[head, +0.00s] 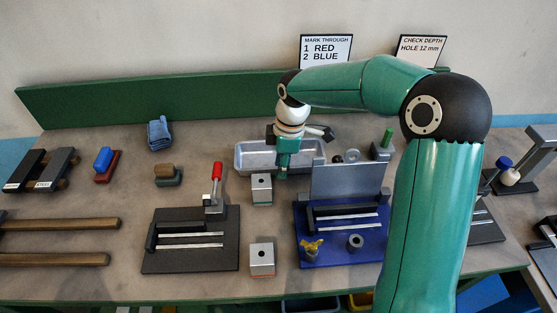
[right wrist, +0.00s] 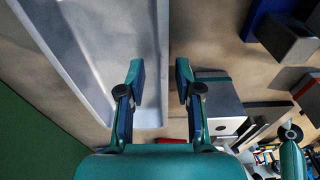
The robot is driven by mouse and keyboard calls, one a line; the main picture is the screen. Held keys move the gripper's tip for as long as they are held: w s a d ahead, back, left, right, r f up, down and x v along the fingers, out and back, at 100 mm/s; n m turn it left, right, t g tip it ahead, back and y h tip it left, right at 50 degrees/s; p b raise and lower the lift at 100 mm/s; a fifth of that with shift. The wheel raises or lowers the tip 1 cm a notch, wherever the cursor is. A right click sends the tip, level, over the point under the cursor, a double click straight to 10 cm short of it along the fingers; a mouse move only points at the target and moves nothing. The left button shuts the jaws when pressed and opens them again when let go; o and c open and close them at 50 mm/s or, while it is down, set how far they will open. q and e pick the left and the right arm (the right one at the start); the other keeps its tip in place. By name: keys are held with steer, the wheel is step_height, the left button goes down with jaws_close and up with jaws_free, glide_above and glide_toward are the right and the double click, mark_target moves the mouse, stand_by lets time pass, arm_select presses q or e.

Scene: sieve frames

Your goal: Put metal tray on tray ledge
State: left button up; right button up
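The metal tray (head: 253,157), a shallow silver pan, lies on the bench towards the back, right of centre. My right gripper (head: 283,171) points down at the tray's right part in the head view and hides some of it. In the right wrist view the gripper (right wrist: 160,78) is open and empty. One finger is over the tray (right wrist: 105,45) and the other is beyond its long rim, so the rim runs between them. I cannot tell whether the fingers touch it. I cannot pick out the tray ledge for certain. My left gripper is out of view.
A silver block with a hole (head: 261,188) stands close in front of the tray. A blue fixture with an upright grey plate (head: 347,182) is to its right. A black fixture with a red-handled clamp (head: 216,172) is front left. A green board (head: 150,104) runs along the back.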

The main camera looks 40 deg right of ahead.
jaws_close()
stand_by(0.5)
